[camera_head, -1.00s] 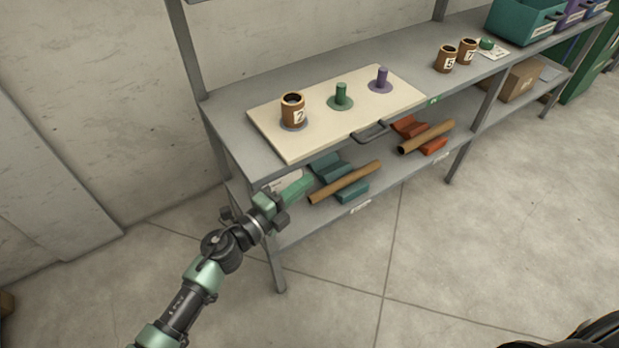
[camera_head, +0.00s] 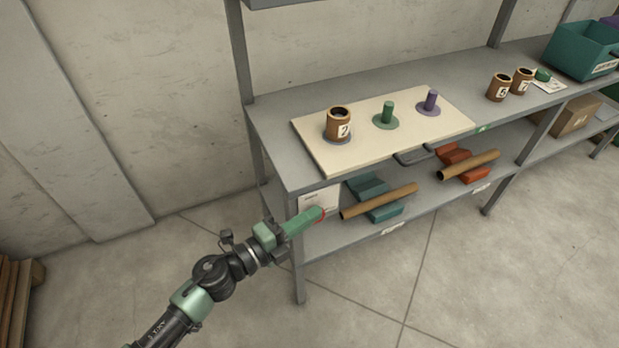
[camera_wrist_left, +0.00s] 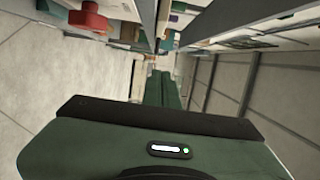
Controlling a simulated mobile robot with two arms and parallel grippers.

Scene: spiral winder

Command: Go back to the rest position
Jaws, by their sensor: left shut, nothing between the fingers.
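My left gripper (camera_head: 318,214) is in front of the left end of the shelf unit, at about the height of its lower shelf. Its green fingers are shut with nothing between them. They also show in the left wrist view (camera_wrist_left: 162,88), pointing away from the camera. In the head view the fingertips overlap a white label or sheet on the lower shelf; I cannot tell whether they touch it. My right gripper is in neither view.
A cream board (camera_head: 325,160) on the upper shelf bears a brown numbered cup (camera_head: 338,124), a green peg (camera_head: 388,112) and a purple peg (camera_head: 431,101). Cardboard tubes (camera_head: 380,201) lie on cradles below. Stacked boards (camera_head: 18,290) stand at far left. The floor ahead is clear.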

